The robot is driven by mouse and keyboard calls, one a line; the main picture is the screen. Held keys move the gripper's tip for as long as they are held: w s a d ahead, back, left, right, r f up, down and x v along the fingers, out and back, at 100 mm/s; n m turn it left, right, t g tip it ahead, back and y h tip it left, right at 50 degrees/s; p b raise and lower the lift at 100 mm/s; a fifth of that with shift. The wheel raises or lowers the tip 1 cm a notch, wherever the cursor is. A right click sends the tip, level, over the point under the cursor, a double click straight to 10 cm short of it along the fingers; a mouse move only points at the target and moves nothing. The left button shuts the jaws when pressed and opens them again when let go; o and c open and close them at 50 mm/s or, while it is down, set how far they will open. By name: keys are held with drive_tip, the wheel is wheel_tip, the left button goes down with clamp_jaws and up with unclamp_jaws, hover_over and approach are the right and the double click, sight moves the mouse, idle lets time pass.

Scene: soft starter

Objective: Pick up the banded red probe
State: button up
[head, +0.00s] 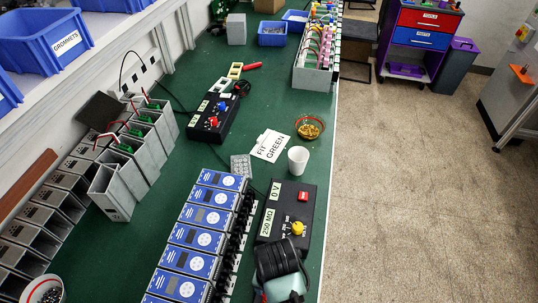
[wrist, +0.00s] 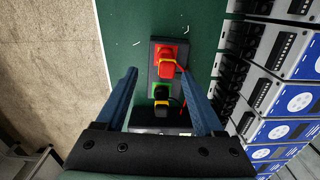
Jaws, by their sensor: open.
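In the wrist view a red probe (wrist: 167,69) with a yellow-orange band stands in the red socket of a dark holder. A red lead runs from it to the right. A black probe (wrist: 161,101) with a yellow band stands in the green socket just below it in the picture. My gripper (wrist: 160,68) is open, with one blue finger to each side of the holder and nothing held. The red probe lies between the fingers, apart from both. In the head view I cannot make out the holder or probes; my dark wrist covers the lower middle.
Grey modules with blue faces (head: 196,238) stand in a row close to the right finger in the wrist view. A black meter box (head: 287,207) and a white cup (head: 298,160) stand near the bench's right edge. Open green bench top (head: 205,165) lies farther back.

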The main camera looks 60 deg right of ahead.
drive_tip(key=shift+w+a+f+p, duration=0.1)
drive_tip(key=shift+w+f+p, duration=0.1)
drive_tip(key=shift+f, duration=0.8)
drive_tip(key=shift+w+a+f+p, duration=0.1)
drive_tip(key=shift+f+p, duration=0.1)
drive_tip(key=shift+f, duration=0.8)
drive_tip(key=shift+w+a+f+p, duration=0.1)
drive_tip(key=shift+f+p, duration=0.1)
drive_tip(key=shift+f, duration=0.8)
clamp_jaws()
